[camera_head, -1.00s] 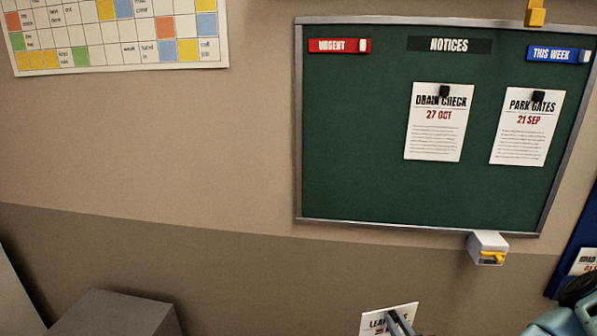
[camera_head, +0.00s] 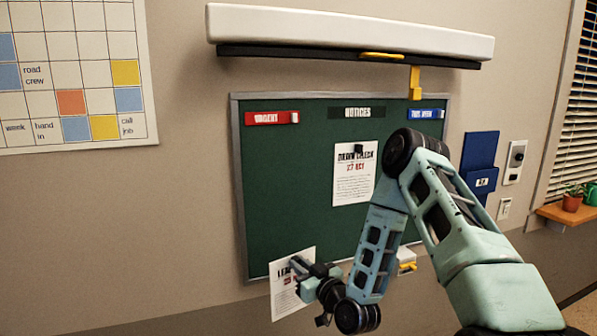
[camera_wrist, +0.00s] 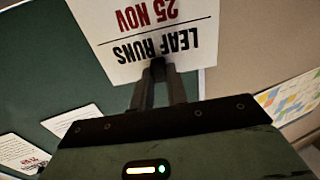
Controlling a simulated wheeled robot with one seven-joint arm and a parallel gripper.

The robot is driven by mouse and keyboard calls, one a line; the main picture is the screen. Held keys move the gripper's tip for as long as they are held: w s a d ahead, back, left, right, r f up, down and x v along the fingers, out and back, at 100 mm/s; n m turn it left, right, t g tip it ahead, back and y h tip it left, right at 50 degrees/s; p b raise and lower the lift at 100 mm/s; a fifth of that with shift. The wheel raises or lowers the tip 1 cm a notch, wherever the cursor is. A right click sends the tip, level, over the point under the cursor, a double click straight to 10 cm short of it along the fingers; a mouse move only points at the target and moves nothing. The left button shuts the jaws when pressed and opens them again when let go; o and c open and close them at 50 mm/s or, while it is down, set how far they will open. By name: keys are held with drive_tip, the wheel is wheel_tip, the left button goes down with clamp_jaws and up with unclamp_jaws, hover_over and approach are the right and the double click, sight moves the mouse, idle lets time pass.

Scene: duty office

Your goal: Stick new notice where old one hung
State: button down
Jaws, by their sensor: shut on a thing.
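The new notice (camera_head: 288,296), a white sheet reading LEAF RUNS, is pinched at its printed end in my gripper (camera_head: 298,266). It is tilted, in front of the green board's (camera_head: 290,190) lower left corner; I cannot tell whether it touches. In the wrist view the notice (camera_wrist: 140,45) shows upside down, with 25 NOV in red, between my shut fingers (camera_wrist: 158,78). The DRAIN CHECK notice (camera_head: 352,185), dated 27 OCT, hangs on the board under a black magnet (camera_head: 358,149). My arm hides the PARK GATES notice in the head view.
A red URGENT holder (camera_head: 270,118) and a blue THIS WEEK holder (camera_head: 425,113) sit along the board's top. A small white box (camera_head: 406,257) is below. The board's left part is bare.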

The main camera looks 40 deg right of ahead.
wheel_tip(320, 180, up, 27)
drive_tip(key=w+m+h+p, duration=0.2)
drive_tip(key=m+h+p, duration=0.1)
drive_tip(key=h+p, duration=0.25)
drive_tip(key=shift+g+y, duration=0.3)
drive_tip(key=shift+y, duration=0.15)
drive_tip(key=x, duration=0.5)
drive_tip(key=p+x, duration=0.1)
drive_tip(key=x, duration=0.1)
drive_tip(key=shift+w+d, duration=0.2)
drive_tip(key=shift+d, duration=0.15)
drive_tip(key=shift+w, duration=0.1)
drive_tip(key=shift+r, duration=0.15)
drive_tip(key=shift+w+d+b, duration=0.1)
drive_tip(key=shift+w+b, duration=0.15)
drive_tip(key=shift+b, duration=0.15)
drive_tip(key=c, duration=1.3)
unclamp_jaws()
